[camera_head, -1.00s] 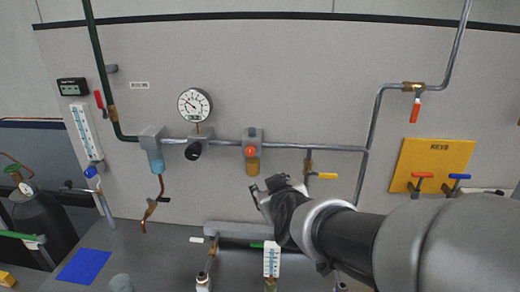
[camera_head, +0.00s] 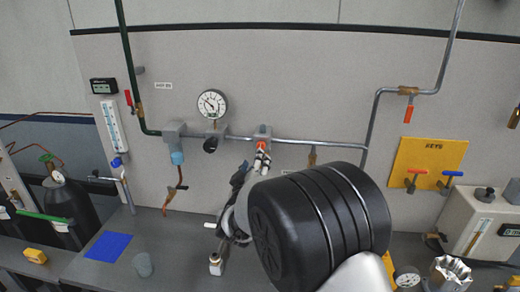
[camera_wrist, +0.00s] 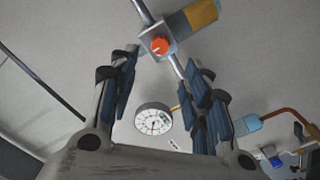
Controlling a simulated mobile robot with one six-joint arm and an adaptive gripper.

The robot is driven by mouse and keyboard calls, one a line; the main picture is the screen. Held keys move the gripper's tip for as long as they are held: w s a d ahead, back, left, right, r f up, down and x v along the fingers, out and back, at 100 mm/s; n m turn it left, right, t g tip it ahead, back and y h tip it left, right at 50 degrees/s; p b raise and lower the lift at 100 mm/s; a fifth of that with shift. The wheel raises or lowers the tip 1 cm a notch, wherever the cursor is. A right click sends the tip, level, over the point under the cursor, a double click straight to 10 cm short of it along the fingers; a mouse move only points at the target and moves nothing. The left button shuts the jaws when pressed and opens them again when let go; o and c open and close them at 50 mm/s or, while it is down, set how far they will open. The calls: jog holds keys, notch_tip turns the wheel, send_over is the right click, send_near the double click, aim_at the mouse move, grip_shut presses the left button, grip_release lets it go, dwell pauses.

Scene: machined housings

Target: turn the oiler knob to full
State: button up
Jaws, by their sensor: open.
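The oiler's orange-red knob (camera_head: 261,146) sits on the front of a grey block on the wall pipe, and my arm hides the parts below it. In the wrist view the knob (camera_wrist: 159,45) faces me, with a small light mark on it. The oiler's amber bowl (camera_wrist: 198,15) shows beside it. My gripper (camera_wrist: 161,60) is open, its dark padded fingers to either side of the knob in the picture, apparently not touching it. In the head view my gripper (camera_head: 251,168) is just below the knob, partly hidden by my arm.
A round dial gauge (camera_head: 212,104) and a black knob (camera_head: 210,145) are on the pipe to the left, with a blue-bowled unit (camera_head: 177,157) farther left. A yellow key board (camera_head: 428,163) hangs at right. A blue mat (camera_head: 109,246) lies on the bench.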

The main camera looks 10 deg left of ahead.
aim_at(261, 146)
jog(key=w, duration=1)
jog(key=shift+w+d, duration=0.15)
jog(key=shift+d, duration=0.05)
jog(key=shift+c, duration=0.4)
grip_shut()
